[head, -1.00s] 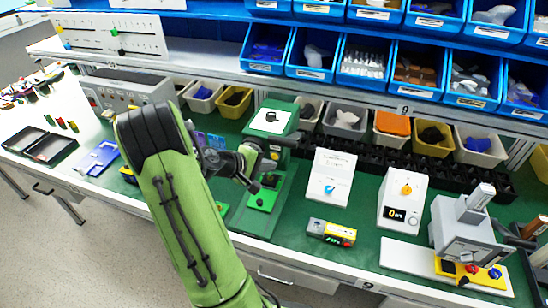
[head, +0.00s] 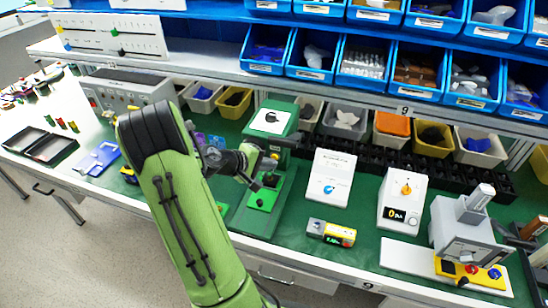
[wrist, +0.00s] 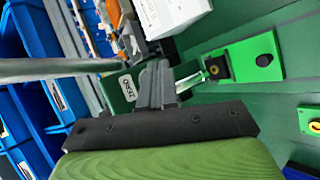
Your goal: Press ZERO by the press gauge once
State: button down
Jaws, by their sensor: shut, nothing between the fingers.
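The green press (head: 280,140) stands on the bench, with a white square on its top and a green base plate (head: 262,198) in front. In the wrist view, a white label reading ZERO (wrist: 127,87) lies on a dark green surface just left of my fingers. My gripper (head: 262,165) is at the front left of the press. In the wrist view its fingers (wrist: 155,68) are together and empty, close beside the ZERO label. I cannot tell whether they touch anything. The face of the gauge is not clearly visible.
A small yellow and grey box (head: 331,232) lies right of the press. A white panel with a blue knob (head: 329,188) and a white box with an orange knob (head: 402,200) stand further right. Bins (head: 345,120) line the back.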

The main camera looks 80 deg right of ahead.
jog(key=shift+d, duration=0.45)
dwell(0.6)
jog(key=shift+a, duration=0.85)
jog(key=shift+w+a, duration=0.1)
jog(key=shift+w+a+b, duration=0.2)
jog(key=shift+a+b, duration=0.5)
jog(key=shift+a, duration=1.7)
